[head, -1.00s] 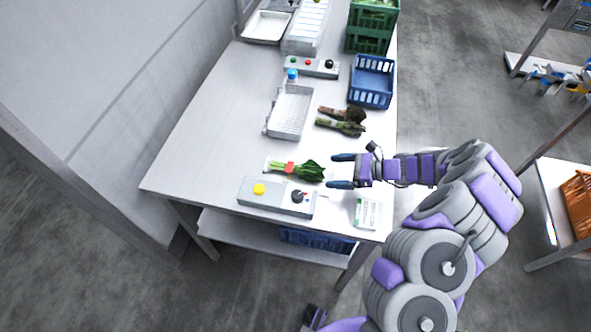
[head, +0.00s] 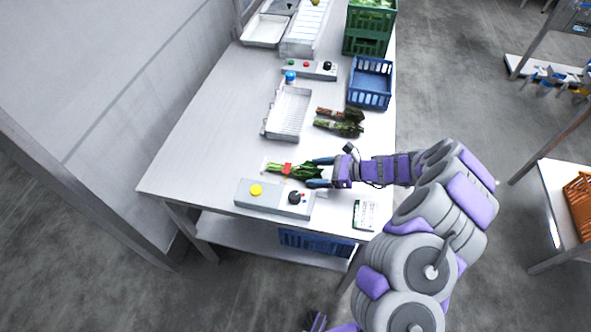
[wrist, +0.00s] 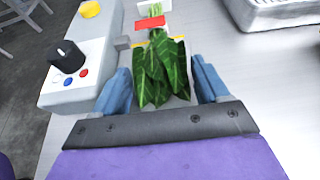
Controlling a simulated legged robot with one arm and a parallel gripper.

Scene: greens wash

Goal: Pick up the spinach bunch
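The spinach bunch (head: 292,171) lies on the white table behind a grey control box, with dark green leaves to the right and a red band around its stems. In the wrist view the spinach bunch (wrist: 160,72) points its leaves toward me, with the red band and pale stems farther off. My gripper (head: 321,172) is open at the leafy end. In the wrist view the blue fingers of my gripper (wrist: 161,88) stand apart, one on each side of the leaves. I cannot tell whether either finger touches the leaves.
The control box (head: 273,198) with a yellow button and black knob stands close to my gripper. A white card (head: 364,215) lies near the front edge. Other dark bunches (head: 340,128), a wire tray (head: 288,112) and a blue crate (head: 370,83) are farther back.

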